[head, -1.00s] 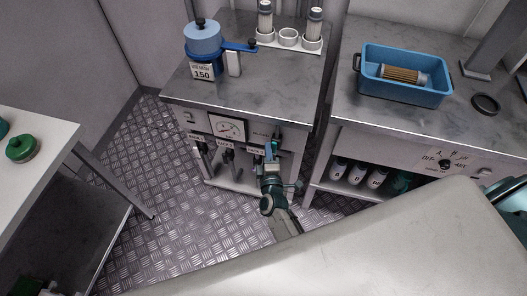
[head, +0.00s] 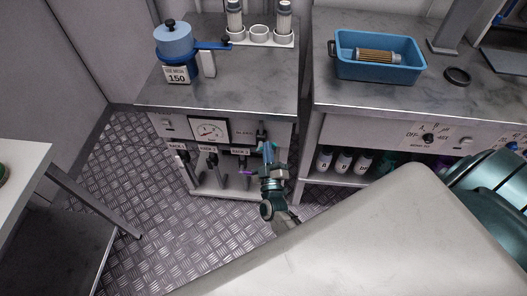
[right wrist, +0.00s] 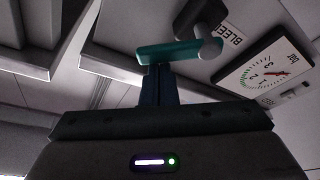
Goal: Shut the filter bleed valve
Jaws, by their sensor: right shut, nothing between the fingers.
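The bleed valve (head: 262,134) is on the front panel of the middle bench, right of the gauge. In the right wrist view a dark valve body (right wrist: 196,14) and a teal lever (right wrist: 180,50) show beside the BLEED label (right wrist: 228,32), with a grey rod end in front of the lever. My right gripper (head: 266,146) is just in front of the panel at the valve. Its fingers (right wrist: 157,75) are shut and empty, with their tips at the lever; I cannot tell whether they touch it. My left gripper is not in view.
A blue pot (head: 174,42) and a white holder (head: 259,36) stand on the bench. A blue tray (head: 376,70) is on the right bench. The patterned floor (head: 160,225) is clear.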

